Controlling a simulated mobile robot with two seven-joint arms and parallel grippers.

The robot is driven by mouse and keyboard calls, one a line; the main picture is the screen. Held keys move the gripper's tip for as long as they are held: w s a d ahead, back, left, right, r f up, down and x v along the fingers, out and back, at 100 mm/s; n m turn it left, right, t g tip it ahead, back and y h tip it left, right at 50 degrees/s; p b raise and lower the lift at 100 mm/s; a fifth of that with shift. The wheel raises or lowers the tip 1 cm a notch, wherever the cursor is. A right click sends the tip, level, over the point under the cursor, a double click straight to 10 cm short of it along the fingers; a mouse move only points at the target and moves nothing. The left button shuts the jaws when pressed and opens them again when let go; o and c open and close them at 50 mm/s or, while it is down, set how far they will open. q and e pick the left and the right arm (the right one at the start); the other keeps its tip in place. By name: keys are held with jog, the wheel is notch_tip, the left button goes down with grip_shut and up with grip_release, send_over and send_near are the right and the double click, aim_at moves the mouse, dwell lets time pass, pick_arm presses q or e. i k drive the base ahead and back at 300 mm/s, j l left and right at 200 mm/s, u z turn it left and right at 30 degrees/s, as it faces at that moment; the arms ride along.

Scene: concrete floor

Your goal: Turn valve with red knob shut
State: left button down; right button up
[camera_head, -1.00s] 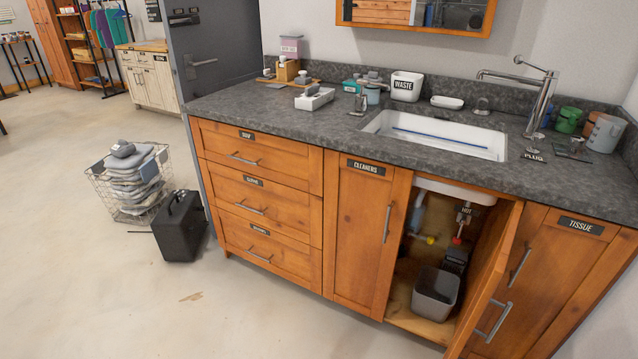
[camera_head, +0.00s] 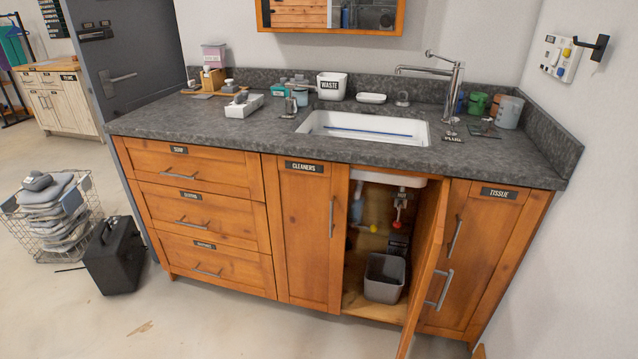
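The valve with the red knob (camera_head: 397,223) is inside the open cabinet under the sink, in the upper right part of the opening. It hangs on a pipe below the white basin, and its exact setting is too small to tell. A yellow knob (camera_head: 373,228) is to its left and slightly lower. The cabinet door (camera_head: 428,262) stands open toward me, hinged on the right side of the opening. Neither of my grippers is in view.
A grey bin (camera_head: 384,279) stands on the cabinet floor below the valves. A black case (camera_head: 116,255) and a wire basket of folded cloths (camera_head: 50,220) are on the floor at left. The concrete floor (camera_head: 190,325) before the drawers is clear.

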aim_at(397, 225)
jog(key=i+j+z, duration=0.15)
jog(key=i+j, duration=0.2)
jog(key=i+j+z, duration=0.15)
jog(key=i+j, duration=0.2)
jog(key=i+j+z, duration=0.1)
jog(key=i+j, duration=0.2)
jog(key=j, duration=0.15)
jog(key=i+j+z, duration=0.15)
jog(key=i+j, duration=0.15)
jog(key=j, duration=0.15)
jog(key=i+j+z, duration=0.15)
jog(key=i+j, duration=0.15)
jog(key=j, duration=0.2)
